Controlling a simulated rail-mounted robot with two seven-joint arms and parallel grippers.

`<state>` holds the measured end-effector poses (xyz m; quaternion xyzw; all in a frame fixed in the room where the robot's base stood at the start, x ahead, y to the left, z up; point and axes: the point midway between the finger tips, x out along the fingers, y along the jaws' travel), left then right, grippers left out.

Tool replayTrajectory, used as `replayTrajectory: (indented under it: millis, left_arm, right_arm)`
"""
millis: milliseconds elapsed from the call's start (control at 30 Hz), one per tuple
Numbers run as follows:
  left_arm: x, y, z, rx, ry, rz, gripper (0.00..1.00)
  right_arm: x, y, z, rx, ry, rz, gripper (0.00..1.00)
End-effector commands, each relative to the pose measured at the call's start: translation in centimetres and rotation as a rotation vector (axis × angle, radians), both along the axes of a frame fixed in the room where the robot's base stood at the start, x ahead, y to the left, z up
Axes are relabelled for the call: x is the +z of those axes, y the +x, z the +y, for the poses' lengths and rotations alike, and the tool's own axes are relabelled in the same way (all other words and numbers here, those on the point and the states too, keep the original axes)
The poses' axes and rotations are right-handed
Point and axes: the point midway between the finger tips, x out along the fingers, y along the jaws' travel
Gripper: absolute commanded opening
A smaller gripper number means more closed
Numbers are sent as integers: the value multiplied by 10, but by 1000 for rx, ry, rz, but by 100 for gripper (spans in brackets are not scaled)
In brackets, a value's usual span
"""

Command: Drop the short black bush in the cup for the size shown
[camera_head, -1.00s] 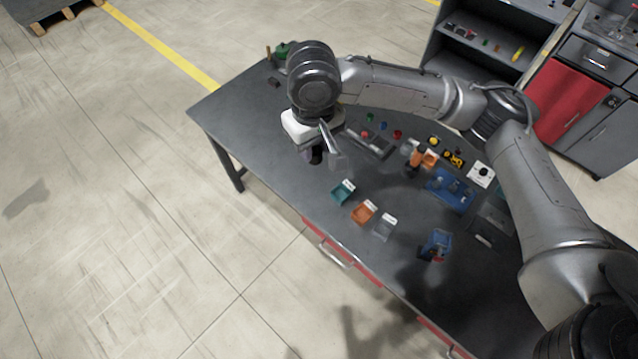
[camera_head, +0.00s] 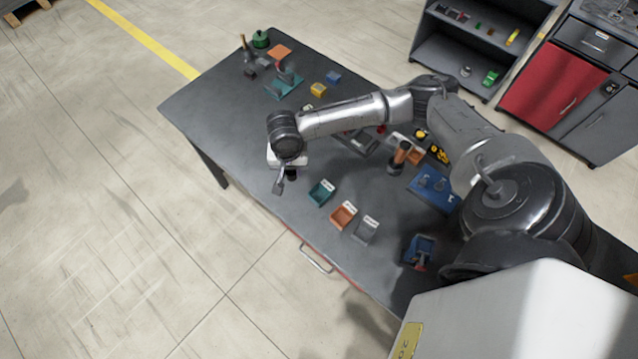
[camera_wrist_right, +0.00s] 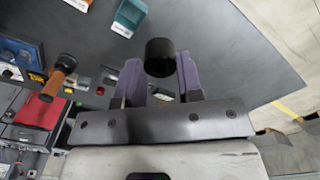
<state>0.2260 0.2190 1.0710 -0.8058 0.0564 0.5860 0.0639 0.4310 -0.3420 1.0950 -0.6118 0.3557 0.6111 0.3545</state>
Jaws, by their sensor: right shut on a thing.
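My right gripper (camera_head: 286,180) is left of the cups, above the table near its front edge. In the right wrist view its two purple fingers (camera_wrist_right: 160,80) are shut on a short black bush (camera_wrist_right: 159,57), which sticks out past the tips. Three small cups stand in a row: teal (camera_head: 321,195), orange (camera_head: 343,215) and grey (camera_head: 365,231), each with a white label too small to read. The teal cup also shows in the wrist view (camera_wrist_right: 127,18), apart from the bush. I cannot make out a size display. My left gripper is not in view.
A blue tray (camera_head: 435,190), an orange-handled tool (camera_head: 400,155) and a blue bin (camera_head: 420,250) lie to the right on the dark table (camera_head: 215,110). A teal fixture (camera_head: 284,88) is at the back left. The tabletop left of the gripper is clear.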

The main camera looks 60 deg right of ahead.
Motion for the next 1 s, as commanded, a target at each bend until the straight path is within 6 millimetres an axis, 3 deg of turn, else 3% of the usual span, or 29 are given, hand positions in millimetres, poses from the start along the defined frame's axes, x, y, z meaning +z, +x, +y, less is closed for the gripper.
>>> replayTrajectory:
  millis: [33,100,400,667,1000]
  left_arm:
    - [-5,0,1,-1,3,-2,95]
    - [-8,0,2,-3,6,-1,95]
    - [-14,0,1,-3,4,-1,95]
    - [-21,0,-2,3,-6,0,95]
    - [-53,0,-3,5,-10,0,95]
  right_arm:
    - [-21,-13,-15,-65,-3,10,0]
    - [-38,-25,-31,-143,-3,7,0]
    - [-77,-59,-72,-328,0,2,0]
    - [-88,-64,-78,-356,2,-1,0]
    - [-114,-64,-78,-355,1,-1,0]
